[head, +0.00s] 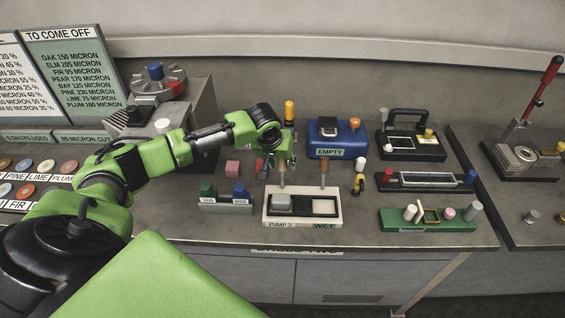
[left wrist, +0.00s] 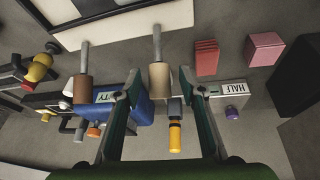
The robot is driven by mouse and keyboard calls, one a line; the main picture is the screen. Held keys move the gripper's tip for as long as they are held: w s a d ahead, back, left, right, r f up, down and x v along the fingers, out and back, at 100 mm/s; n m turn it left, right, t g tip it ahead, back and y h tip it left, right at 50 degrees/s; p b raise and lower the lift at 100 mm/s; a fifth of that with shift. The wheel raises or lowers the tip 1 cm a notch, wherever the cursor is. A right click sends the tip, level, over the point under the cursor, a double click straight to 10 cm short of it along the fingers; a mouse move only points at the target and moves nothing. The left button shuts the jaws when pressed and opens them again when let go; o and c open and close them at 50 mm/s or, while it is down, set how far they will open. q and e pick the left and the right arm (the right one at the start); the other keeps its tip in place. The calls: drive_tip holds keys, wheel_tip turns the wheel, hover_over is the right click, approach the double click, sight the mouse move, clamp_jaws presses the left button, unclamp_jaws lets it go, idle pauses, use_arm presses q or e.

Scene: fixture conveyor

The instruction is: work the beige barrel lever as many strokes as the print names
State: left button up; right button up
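The beige barrel lever (left wrist: 160,80) stands on the cream pump base (head: 331,217), marked PUMP 3 and WET. In the head view the lever (head: 282,179) is partly hidden by my left gripper (head: 273,163). In the left wrist view my left gripper (left wrist: 160,90) is open, with one finger on each side of the beige barrel and gaps showing. A second lever with a browner barrel (head: 323,168) stands to its right in the head view; it also shows in the left wrist view (left wrist: 82,89). My right gripper is not in view.
A blue box (head: 338,138) labelled EMPTY stands behind the pump. A block with green and blue knobs (head: 227,203) stands left of it, a green tray (head: 430,220) right. A green board (head: 72,75) lists names with micron values. A red-handled lever (head: 543,82) stands far right.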

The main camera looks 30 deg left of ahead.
use_arm(q)
drive_tip(key=shift+x, duration=1.05)
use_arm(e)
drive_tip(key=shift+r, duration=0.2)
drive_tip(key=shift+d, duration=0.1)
use_arm(q)
clamp_jaws()
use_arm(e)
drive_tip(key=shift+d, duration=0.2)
use_arm(q)
drive_tip(key=shift+w, duration=0.1)
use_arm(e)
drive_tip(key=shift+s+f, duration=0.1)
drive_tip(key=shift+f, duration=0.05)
